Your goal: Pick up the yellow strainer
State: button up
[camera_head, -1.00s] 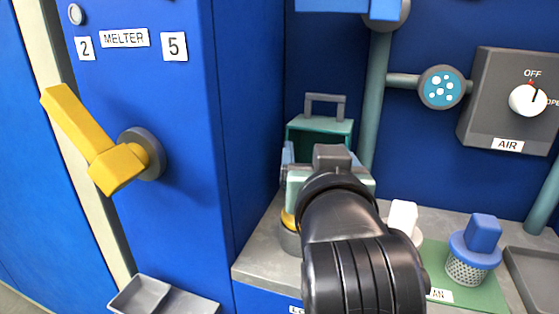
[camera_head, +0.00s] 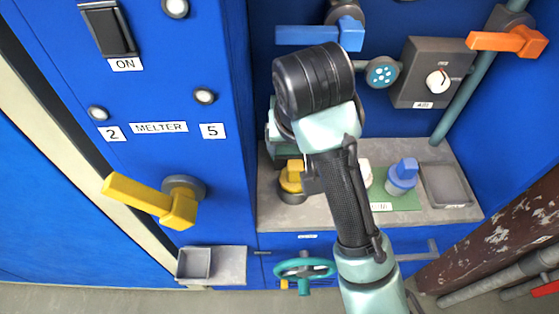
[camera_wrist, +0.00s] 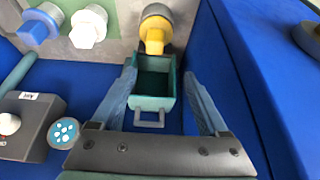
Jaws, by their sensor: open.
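The yellow strainer (camera_head: 291,175) stands at the left of the grey counter, just left of my arm in the head view. Its yellow handle is up and its lower part is a grey round piece. In the wrist view the yellow strainer (camera_wrist: 154,34) is at the top centre, beyond the teal box. My gripper (camera_wrist: 160,70) is open and empty, its two blue fingers on either side of the teal box (camera_wrist: 168,103) in the picture. The strainer is beyond the fingertips, not between them. My arm hides the gripper in the head view.
A white-handled strainer (camera_wrist: 88,27) and a blue-handled strainer (camera_head: 402,178) stand to the yellow one's right in the head view, on a green mat (camera_head: 405,203). A grey tray (camera_head: 447,186) is at the right. The blue melter cabinet (camera_head: 225,170) borders the counter's left.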

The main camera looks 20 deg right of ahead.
jog(key=b, duration=0.7)
send_over(295, 166)
jog(key=s+a, duration=0.1)
jog(key=s, duration=0.1)
notch_tip(295, 166, down, 6)
jog(key=r, duration=0.1)
jog(key=shift+x, duration=1.15)
jog(key=x, duration=0.1)
jog(key=b+x, duration=0.1)
jog(key=x, duration=0.2)
jog(key=shift+s+d+f, duration=0.3)
jog(key=shift+s+f, duration=0.05)
jog(key=shift+w+f, duration=0.2)
jog(key=shift+f, duration=0.1)
grip_shut()
